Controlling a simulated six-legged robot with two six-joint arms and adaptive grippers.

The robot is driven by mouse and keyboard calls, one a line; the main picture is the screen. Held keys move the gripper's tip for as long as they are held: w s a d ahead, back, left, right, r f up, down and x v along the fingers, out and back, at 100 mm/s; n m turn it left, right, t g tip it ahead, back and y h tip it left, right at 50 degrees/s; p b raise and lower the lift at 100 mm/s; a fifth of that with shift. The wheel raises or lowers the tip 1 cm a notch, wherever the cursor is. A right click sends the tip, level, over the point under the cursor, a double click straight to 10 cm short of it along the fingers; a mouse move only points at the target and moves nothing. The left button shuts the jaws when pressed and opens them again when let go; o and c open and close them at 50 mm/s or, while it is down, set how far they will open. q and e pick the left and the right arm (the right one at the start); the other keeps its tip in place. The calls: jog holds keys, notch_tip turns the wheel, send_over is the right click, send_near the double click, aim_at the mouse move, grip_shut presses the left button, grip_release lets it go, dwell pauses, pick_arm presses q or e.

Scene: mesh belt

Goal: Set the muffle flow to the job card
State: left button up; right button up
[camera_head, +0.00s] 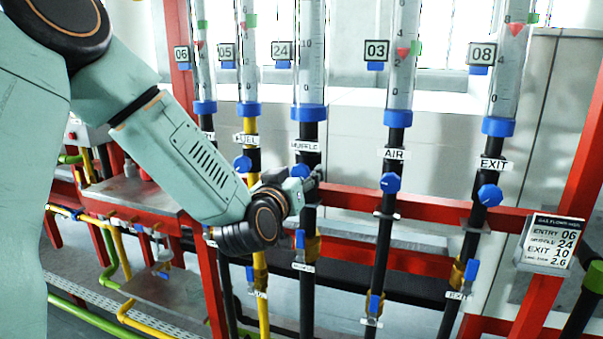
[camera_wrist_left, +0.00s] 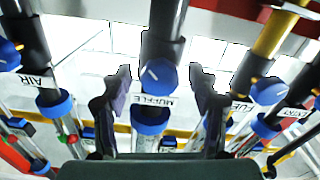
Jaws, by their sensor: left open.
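The muffle tube (camera_head: 311,55) stands in the middle of the head view, with a tag reading 24 (camera_head: 281,50) beside it. Its float is not visible. Below the MUFFLE label (camera_head: 305,146) is its blue knob (camera_head: 300,171), partly hidden by my left gripper (camera_head: 310,185). In the wrist view the muffle knob (camera_wrist_left: 158,75) shows a white mark. My open left gripper (camera_wrist_left: 160,98) has one finger on each side of it, with visible gaps. The job card (camera_head: 550,242) at right reads ENTRY 06, MUFFLE 24, EXIT 10. My right gripper is out of view.
The air knob (camera_head: 390,182) and exit knob (camera_head: 489,195) stand to the right, the fuel knob (camera_head: 242,163) close on the left. A red rail (camera_head: 430,208) crosses behind the pipes. Blue lower valve handles (camera_head: 375,304) hang below.

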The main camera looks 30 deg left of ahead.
pick_arm(q)
jog(key=v, duration=0.6)
jog(key=shift+s+r, duration=0.1)
dwell(0.3)
